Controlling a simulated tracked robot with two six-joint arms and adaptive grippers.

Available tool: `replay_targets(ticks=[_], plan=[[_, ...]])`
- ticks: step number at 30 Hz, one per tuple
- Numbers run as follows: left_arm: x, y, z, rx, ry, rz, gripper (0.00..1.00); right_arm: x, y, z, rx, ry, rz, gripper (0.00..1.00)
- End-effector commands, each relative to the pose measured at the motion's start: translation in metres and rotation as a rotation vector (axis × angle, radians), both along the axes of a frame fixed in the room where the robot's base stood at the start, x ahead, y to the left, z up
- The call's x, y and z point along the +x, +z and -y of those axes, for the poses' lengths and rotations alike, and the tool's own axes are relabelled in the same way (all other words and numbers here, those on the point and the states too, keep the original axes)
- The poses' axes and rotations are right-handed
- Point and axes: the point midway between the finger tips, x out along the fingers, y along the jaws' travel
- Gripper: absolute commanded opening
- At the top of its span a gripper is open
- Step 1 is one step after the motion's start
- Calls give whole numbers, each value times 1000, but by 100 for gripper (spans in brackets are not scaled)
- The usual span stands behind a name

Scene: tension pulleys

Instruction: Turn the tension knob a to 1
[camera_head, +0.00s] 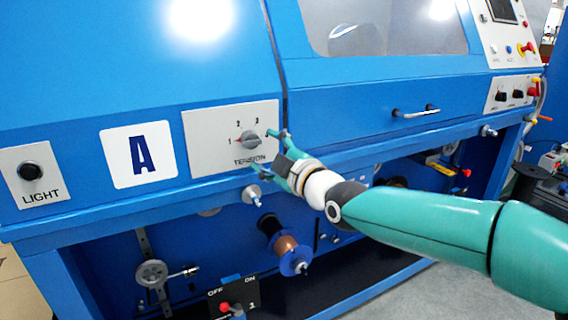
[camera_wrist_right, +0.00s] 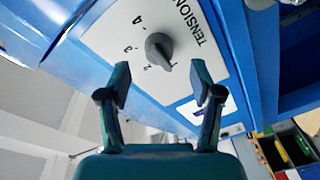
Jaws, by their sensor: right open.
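The tension knob (camera_head: 250,137) is a grey round knob on a light grey panel (camera_head: 205,120) marked TENSION, to the right of the plate with the letter A (camera_head: 139,157). A red mark on its left side points at the 1. In the right wrist view the knob (camera_wrist_right: 158,48) shows beyond the fingertips, its pointed end towards the lower right. My right gripper (camera_head: 266,151) is open and empty, its fingers spread just right of and below the knob. It appears apart from the knob. My left gripper is not in view.
A LIGHT button (camera_head: 29,171) is on the far left of the blue machine front. Pulleys, a copper spool (camera_head: 286,247) and an OFF/ON switch box (camera_head: 235,298) are below. A drawer handle (camera_head: 414,112) sticks out at the right.

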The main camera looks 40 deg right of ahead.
Motion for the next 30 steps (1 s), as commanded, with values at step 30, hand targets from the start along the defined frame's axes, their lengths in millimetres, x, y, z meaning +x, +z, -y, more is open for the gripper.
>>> replay_targets(ticks=[30], plan=[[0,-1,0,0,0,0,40,-65,-3,-8,4,2,-6,65]])
